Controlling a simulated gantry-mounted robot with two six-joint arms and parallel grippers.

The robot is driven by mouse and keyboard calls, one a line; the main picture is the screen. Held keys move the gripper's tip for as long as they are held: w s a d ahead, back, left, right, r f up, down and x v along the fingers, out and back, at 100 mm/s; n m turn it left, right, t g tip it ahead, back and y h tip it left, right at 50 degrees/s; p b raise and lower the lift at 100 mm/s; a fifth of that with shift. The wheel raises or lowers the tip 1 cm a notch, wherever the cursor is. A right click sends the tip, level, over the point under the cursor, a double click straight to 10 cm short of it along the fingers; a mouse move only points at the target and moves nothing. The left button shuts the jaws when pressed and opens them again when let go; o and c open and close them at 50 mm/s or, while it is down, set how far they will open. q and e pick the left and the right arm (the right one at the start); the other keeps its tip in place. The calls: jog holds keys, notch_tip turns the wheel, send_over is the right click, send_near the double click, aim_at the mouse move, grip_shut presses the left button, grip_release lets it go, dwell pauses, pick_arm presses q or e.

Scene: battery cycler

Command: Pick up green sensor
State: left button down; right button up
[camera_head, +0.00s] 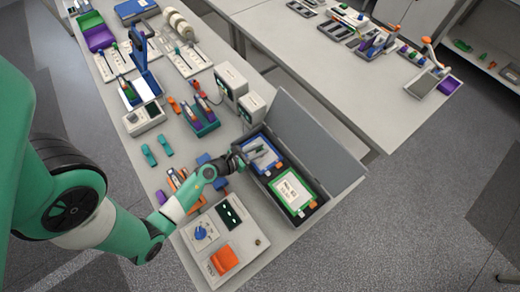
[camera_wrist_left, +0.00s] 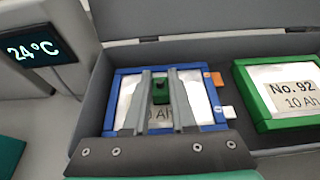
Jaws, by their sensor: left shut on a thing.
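The small green sensor (camera_wrist_left: 161,92) sits between the fingers of my left gripper (camera_wrist_left: 161,82) in the left wrist view. The fingers are shut on it. In the head view my left gripper (camera_head: 258,153) reaches into the open grey box, over a blue-framed battery (camera_head: 271,165) with a white label. That battery also shows under the fingers in the left wrist view (camera_wrist_left: 125,93). Whether the sensor touches the battery, I cannot tell. My right gripper is not in view.
A green-framed battery (camera_head: 293,192) marked "No. 92" lies beside the blue one in the box (camera_head: 322,208), whose lid (camera_head: 312,137) stands open. A chamber (camera_wrist_left: 38,45) reading 24°C stands left of it. A control panel with an orange switch (camera_head: 224,260) is near the front.

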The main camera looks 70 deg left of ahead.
aim_at(259, 150)
pick_arm(q)
jog(key=shift+r+p, duration=0.45)
jog(key=shift+r, duration=0.2)
notch_tip(259, 150, up, 3)
jog(key=shift+f+p, duration=0.15)
jog(key=shift+p, duration=0.9)
jog(key=s+a+r, duration=0.2)
jog(key=s+r, duration=0.2)
jog(key=s, duration=0.2)
jog(key=s+a+r+p, duration=0.1)
jog(key=s+a+r, duration=0.1)
jog(key=s+r, duration=0.3)
jog(key=shift+s+a, duration=0.4)
jog(key=shift+s, duration=0.7)
jog(key=w+d+r+m+g+h, duration=0.1)
jog(key=w+d+r+m+h, duration=0.2)
jog(key=w+d+m+h, duration=0.65)
jog(key=w+d+r+m+g+h, duration=0.15)
jog(key=w+d, duration=0.45)
jog(key=d, duration=0.8)
notch_tip(259, 150, up, 11)
jog(key=a+n+t+p, duration=0.1)
jog(key=p, duration=1.5)
jog(key=shift+w+r+n, duration=0.2)
jog(key=shift+n, duration=0.1)
